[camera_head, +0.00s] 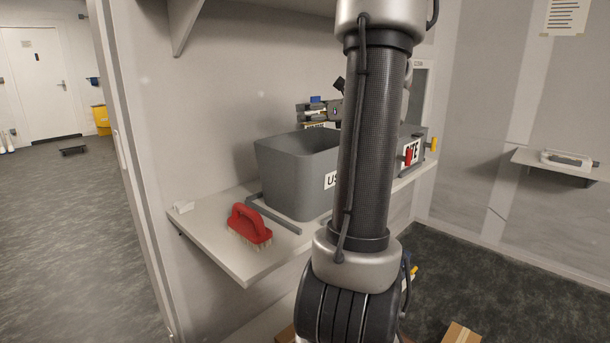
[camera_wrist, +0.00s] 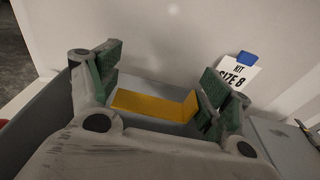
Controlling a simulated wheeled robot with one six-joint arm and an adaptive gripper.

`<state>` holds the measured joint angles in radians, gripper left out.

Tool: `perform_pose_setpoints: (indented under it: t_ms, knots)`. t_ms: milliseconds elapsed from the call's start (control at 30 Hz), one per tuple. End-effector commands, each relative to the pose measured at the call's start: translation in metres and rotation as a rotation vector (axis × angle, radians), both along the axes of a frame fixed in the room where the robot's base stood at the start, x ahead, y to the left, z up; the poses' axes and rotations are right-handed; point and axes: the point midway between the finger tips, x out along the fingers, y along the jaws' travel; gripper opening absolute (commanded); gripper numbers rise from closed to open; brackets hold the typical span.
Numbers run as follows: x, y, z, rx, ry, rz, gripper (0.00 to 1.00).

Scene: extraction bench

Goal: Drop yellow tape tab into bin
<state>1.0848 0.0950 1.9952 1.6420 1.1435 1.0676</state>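The yellow tape tab (camera_wrist: 155,106) is a flat bent strip with one end turned up. In the wrist view it shows between the two green-padded fingers of my gripper (camera_wrist: 160,92). The fingers stand wide apart; the tab's turned-up end is close beside the right finger. I cannot tell whether it touches the finger or lies lower down. The grey bin (camera_head: 284,178) stands on the shelf in the head view, partly behind my arm. Its grey wall (camera_wrist: 42,128) shows at the left of the wrist view.
A red brush (camera_head: 249,224) and a dark bar (camera_head: 274,216) lie on the shelf (camera_head: 212,237) in front of the bin. A white tag (camera_wrist: 236,75) reading "KIT SIZE 8" with a blue tab is near the right finger. A wall rises behind.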

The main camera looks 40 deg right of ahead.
Motion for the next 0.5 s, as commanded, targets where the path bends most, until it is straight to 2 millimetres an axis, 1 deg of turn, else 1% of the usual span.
perform_pose_setpoints:
  t_ms: [33, 67, 100, 400, 500]
  knots:
    - [0.0, 0.0, 0.0001, 0.0, 0.0, 0.0, 0.93]
    - [0.0, 0.0, 0.0002, 0.0, 0.0, 0.0, 0.99]
    - [0.0, 0.0, 0.0002, 0.0, 0.0, 0.0, 1.0]
    - [-0.0001, -0.0001, 0.0002, 0.0, 0.0, 0.0, 1.0]
    - [-0.0033, -0.0007, 0.0008, 0.0, 0.0, -0.001, 1.0]
